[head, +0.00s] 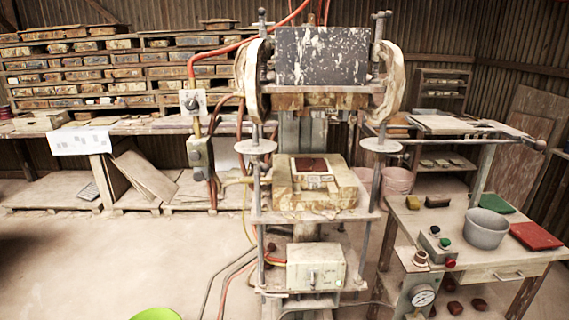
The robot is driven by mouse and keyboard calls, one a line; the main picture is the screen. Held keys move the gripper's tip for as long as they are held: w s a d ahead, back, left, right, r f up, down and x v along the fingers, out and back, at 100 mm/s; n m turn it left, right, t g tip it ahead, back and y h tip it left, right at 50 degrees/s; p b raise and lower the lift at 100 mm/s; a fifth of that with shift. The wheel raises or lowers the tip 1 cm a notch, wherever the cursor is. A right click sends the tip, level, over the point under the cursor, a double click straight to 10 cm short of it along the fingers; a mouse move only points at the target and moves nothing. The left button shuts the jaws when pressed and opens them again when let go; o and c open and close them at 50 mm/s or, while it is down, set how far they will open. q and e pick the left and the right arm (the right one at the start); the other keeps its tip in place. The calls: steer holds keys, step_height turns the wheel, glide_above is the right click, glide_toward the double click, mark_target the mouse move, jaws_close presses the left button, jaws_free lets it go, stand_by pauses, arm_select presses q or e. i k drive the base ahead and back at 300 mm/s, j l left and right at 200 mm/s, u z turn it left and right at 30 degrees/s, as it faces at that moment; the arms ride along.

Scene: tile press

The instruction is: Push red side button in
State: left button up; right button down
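A small control box (436,247) sits near the left front of the wooden table on the right. A red button (450,264) sticks out low on its front side. How far the button is pressed in cannot be told at this size. Neither of my grippers is in view, and nothing touches the red button.
The tile press (312,190) stands in the middle, left of the wooden table (410,215). A grey bowl (486,230) and a red slab (536,236) lie right of the control box. Hoses cross the floor at left.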

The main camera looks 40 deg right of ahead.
mark_target(450, 263)
steer(key=k+l+z, duration=0.1)
steer(key=z, duration=2.05)
